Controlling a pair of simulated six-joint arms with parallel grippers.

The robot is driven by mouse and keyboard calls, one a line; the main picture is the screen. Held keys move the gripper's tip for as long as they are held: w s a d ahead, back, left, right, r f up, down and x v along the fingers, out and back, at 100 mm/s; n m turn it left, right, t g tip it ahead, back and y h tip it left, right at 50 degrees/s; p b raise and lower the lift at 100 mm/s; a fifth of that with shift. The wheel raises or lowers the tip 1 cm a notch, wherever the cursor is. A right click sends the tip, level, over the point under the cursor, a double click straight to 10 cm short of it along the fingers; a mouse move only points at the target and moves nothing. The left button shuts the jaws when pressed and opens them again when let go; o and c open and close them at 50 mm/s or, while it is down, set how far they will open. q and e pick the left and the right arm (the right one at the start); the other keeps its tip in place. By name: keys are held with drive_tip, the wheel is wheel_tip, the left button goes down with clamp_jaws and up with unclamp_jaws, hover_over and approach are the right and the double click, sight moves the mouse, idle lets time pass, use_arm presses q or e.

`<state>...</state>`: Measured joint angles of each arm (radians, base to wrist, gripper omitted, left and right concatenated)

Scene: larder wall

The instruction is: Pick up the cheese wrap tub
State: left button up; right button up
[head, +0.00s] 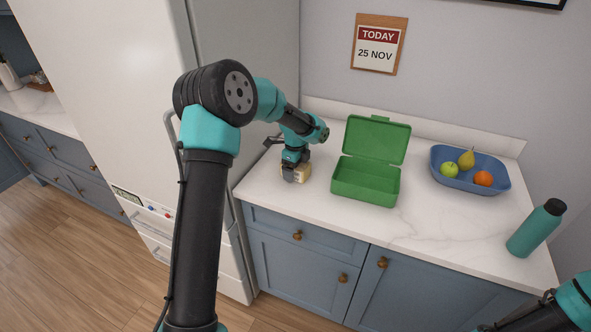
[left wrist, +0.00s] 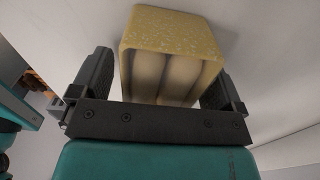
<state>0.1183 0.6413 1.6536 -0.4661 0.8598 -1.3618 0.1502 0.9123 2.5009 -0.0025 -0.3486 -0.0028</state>
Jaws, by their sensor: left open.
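The cheese wrap tub (head: 303,173) is a small pale yellow tub on the white counter, left of the green lunch box. In the left wrist view the tub (left wrist: 172,42) shows a speckled yellow side and several pale rolled wraps inside. My left gripper (head: 295,175) is at the tub, partly covering it in the head view. Its two fingers (left wrist: 160,88) stand open, one on each side of the tub; contact cannot be made out. My right arm (head: 560,308) shows only in part at the lower right of the head view, and its gripper's jaws cannot be made out.
An open green lunch box (head: 365,183), empty, stands just right of the tub. A blue tray (head: 492,188) with fruit and a teal bottle (head: 536,229) are further right. The fridge (head: 262,75) rises at the left. The counter's front middle is clear.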

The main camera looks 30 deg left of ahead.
idle(0.3)
use_arm(q)
drive_tip(key=c, duration=1.1)
drive_tip(key=shift+r, duration=0.1)
drive_tip(key=shift+r, duration=1.25)
drive_tip(key=s+d, duration=0.2)
drive_tip(key=s, duration=0.2)
drive_tip(key=s+d+r, duration=0.1)
drive_tip(key=s+d, duration=0.2)
drive_tip(key=s, duration=0.2)
drive_tip(key=s+d+r, duration=0.1)
drive_tip(key=s+d, duration=0.2)
drive_tip(key=s, duration=0.1)
drive_tip(key=shift+s+d+r, duration=0.2)
drive_tip(key=shift+s, duration=0.1)
